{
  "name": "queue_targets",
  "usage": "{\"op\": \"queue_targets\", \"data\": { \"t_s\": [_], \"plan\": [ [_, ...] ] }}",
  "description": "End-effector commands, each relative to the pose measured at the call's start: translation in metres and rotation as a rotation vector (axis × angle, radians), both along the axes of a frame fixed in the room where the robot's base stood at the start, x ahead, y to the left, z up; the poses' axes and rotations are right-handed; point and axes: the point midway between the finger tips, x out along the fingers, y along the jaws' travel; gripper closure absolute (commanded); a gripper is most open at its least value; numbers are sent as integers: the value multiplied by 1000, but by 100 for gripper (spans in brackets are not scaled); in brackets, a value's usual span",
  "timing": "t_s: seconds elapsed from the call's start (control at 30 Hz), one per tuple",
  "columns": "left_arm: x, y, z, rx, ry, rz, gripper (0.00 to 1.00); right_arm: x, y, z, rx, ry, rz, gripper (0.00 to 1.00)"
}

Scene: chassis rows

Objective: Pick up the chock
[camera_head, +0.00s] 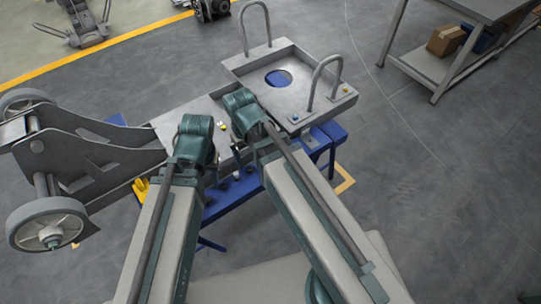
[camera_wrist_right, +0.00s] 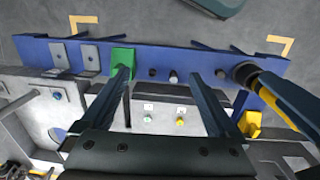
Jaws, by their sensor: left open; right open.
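A green block (camera_wrist_right: 123,57) sits on the blue bench (camera_wrist_right: 200,62) in the right wrist view. A yellow piece (camera_wrist_right: 251,123) lies further right, by the bench's near edge; yellow also shows at the left in the head view (camera_head: 141,188). I cannot tell for sure which one is the chock. My right gripper (camera_wrist_right: 160,76) is open and empty over the bench, its left fingertip by the green block; whether they touch is unclear. In the head view my arms hide most of both grippers. My left gripper (camera_head: 212,178) is open, low beneath its arm.
A grey chassis with wheels (camera_head: 85,155) stands at the left. A grey tray with two hoop handles (camera_head: 300,90) is at the upper middle. A black and yellow cylindrical part (camera_wrist_right: 247,74) is at the wrist view's right. A shelf table (camera_head: 440,65) stands back right; the right floor is clear.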

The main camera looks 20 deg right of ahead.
Motion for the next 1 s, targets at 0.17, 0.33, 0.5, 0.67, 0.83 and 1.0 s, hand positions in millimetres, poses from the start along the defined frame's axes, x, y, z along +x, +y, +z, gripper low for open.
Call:
{"op": "queue_targets", "data": {
  "t_s": [0.17,0.33,0.5,0.67,0.83,1.0],
  "plan": [
    [0,0,-16,0,0,0,50,69,-47,-16,45,-12,-1,0],
    [0,0,-20,0,0,0,50,93,-74,-20,67,-22,8,0],
    [0,0,-20,0,0,0,50,94,-77,-21,71,-24,12,0],
    [0,0,-28,0,0,0,50,94,-77,-29,71,-24,12,0],
    [0,0,-48,0,0,0,50,94,-77,-49,70,-23,12,0],
    [0,0,-72,0,0,0,50,94,-77,-73,70,-23,11,0]
  ]
}}
